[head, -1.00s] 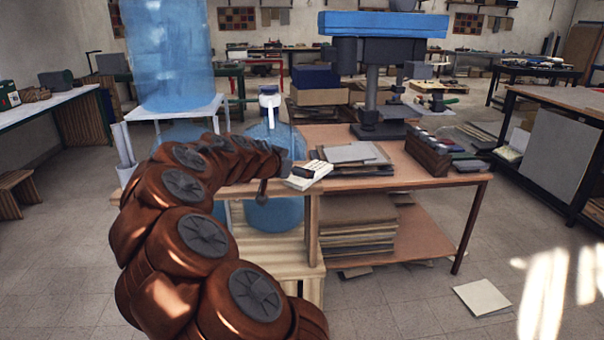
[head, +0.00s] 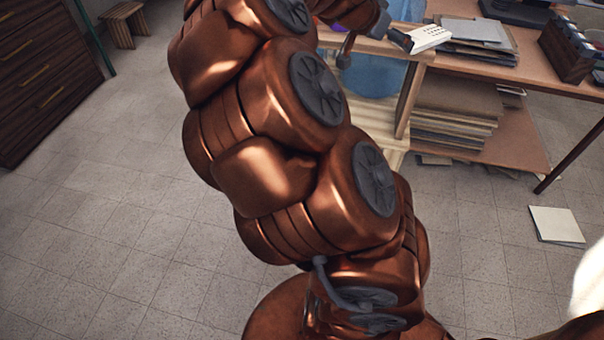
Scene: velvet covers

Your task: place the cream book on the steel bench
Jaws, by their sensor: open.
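A small cream book (head: 428,38) with dark marks on its cover is at the top of the head view, at the near left corner of the wooden workbench. My gripper (head: 372,28) is partly seen at the upper edge, just left of the book. Its jaws are open, and I cannot tell whether they touch the book. My copper-coloured arm hides much of the middle. I cannot make out a steel bench in this view.
The wooden workbench (head: 535,78) carries grey sheets (head: 470,30) and a dark rack (head: 572,48); a stack of boards (head: 452,112) fills its lower shelf. A pale square (head: 557,224) lies on the floor. A dark drawer cabinet (head: 45,75) stands far left. Floor at left is clear.

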